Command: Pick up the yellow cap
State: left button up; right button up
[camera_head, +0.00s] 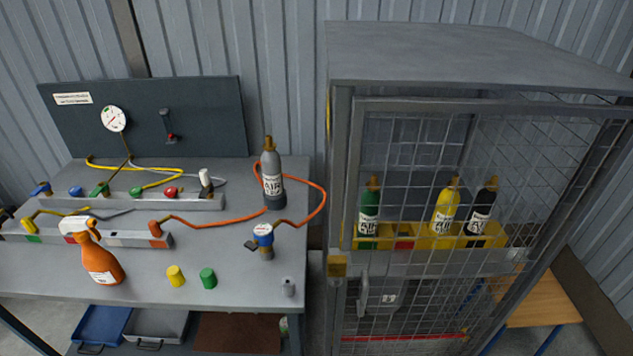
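The yellow cap (176,276) stands on the grey workbench (230,285), near its front edge. It is a small cylinder, between the orange spray bottle on its left and a green cap (208,278) close on its right. Nothing covers it. Neither of my grippers shows in the head view.
A grey air bottle (272,180) stands farther back beside an orange hose (320,200). A mesh cage (400,160) holding bottles stands right.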

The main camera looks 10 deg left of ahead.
aim_at(175, 275)
jog(key=u, duration=1.5)
